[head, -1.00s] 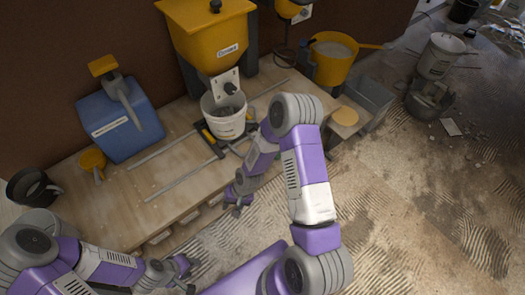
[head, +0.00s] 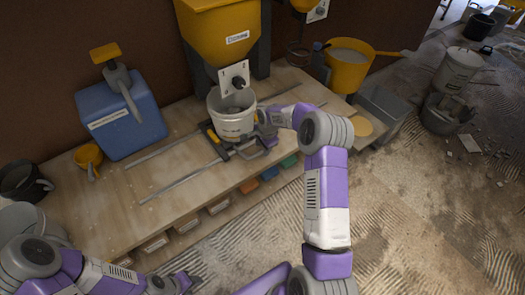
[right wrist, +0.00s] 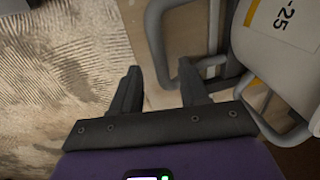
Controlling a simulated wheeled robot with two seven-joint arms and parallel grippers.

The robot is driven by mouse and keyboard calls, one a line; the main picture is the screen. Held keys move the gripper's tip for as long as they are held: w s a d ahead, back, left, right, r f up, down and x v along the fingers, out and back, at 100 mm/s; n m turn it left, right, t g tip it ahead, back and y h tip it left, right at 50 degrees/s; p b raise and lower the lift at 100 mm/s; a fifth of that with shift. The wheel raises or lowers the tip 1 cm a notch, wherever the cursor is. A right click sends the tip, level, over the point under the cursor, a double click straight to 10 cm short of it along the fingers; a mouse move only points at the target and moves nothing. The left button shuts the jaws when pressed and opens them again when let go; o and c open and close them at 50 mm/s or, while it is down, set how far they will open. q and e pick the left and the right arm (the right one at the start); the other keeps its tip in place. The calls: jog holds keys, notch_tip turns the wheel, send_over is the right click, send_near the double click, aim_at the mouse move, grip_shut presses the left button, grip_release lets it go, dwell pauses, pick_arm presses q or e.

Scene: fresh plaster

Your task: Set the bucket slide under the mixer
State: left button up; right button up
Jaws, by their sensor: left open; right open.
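The bucket slide is a dark frame with yellow parts (head: 214,137) on two metal rails, carrying a white bucket (head: 232,124). It stands on the workbench below the yellow mixer hopper (head: 222,35). A grey handle loop (head: 243,153) sticks out at its front. My right gripper (head: 262,140) is at the right side of the slide, close to the bucket. In the right wrist view its open fingers (right wrist: 160,78) are beside the grey handle tube (right wrist: 157,45), with the bucket (right wrist: 280,35) at the right. Whether they touch the tube is unclear. My left gripper (head: 188,282) is open, low in front of the bench.
A blue box (head: 122,120) and a small yellow cup (head: 88,158) stand on the bench's left. A yellow bucket (head: 348,68) is at the right. Coloured bins (head: 268,173) sit under the front edge.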

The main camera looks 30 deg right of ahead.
jog(key=shift+w+f, duration=0.2)
jog(key=shift+f, duration=0.75)
jog(key=shift+c, duration=0.3)
grip_shut()
